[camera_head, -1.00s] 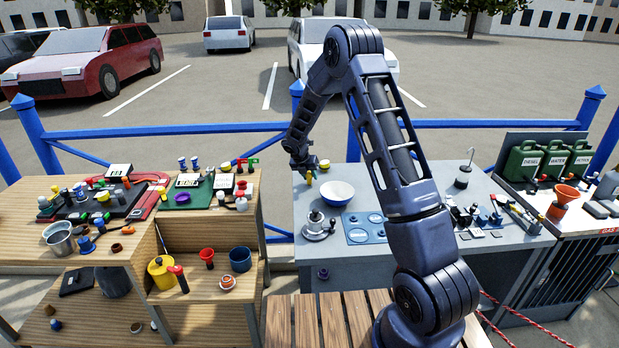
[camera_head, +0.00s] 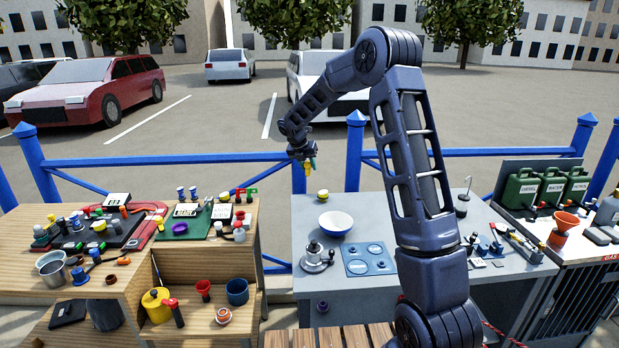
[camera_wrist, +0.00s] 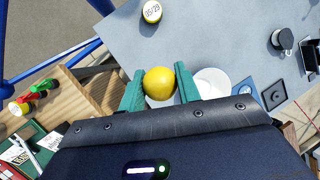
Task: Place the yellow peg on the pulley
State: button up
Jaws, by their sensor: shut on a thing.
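My gripper (camera_head: 309,163) is up in the air above the back left corner of the grey counter (camera_head: 410,217). In the wrist view, my gripper's green fingers (camera_wrist: 160,92) are shut on the yellow peg, whose round yellow end (camera_wrist: 159,82) shows between them. The peg is clear of the counter; its lower part is hard to see. I cannot pick out the pulley for sure. A silver round-based fitting (camera_head: 316,259) stands at the counter's front left.
A white bowl (camera_head: 336,223), a yellow-sided can (camera_head: 323,195) and a blue panel with round discs (camera_head: 368,259) are on the counter. The wooden bench (camera_head: 140,275) at left is crowded. A blue railing (camera_head: 200,160) runs behind.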

jog(key=shift+r, duration=0.4)
jog(key=shift+d, duration=0.2)
jog(key=s+d+r+m+g+h, duration=0.15)
jog(key=d+m, duration=0.25)
jog(key=d, duration=0.8)
jog(key=s+d+m+g+y, duration=0.1)
jog(key=s+d+m+g, duration=0.2)
jog(key=d, duration=0.9)
jog(key=s+d+r+m+g, duration=0.1)
jog(key=s+d+m, duration=0.45)
jog(key=d, duration=0.35)
jog(key=s+d+r+m+g, duration=0.1)
jog(key=s+d+m, duration=0.4)
jog(key=d, duration=0.4)
jog(key=shift+n, duration=0.75)
jog(key=f, duration=1.3)
jog(key=s+f, duration=0.1)
jog(key=f, duration=0.6)
jog(key=shift+a+f, duration=0.1)
jog(key=shift+a, duration=0.1)
jog(key=o, duration=0.6)
jog(key=shift+f, duration=0.15)
jog(key=o, duration=0.4)
jog(key=shift+c, duration=0.2)
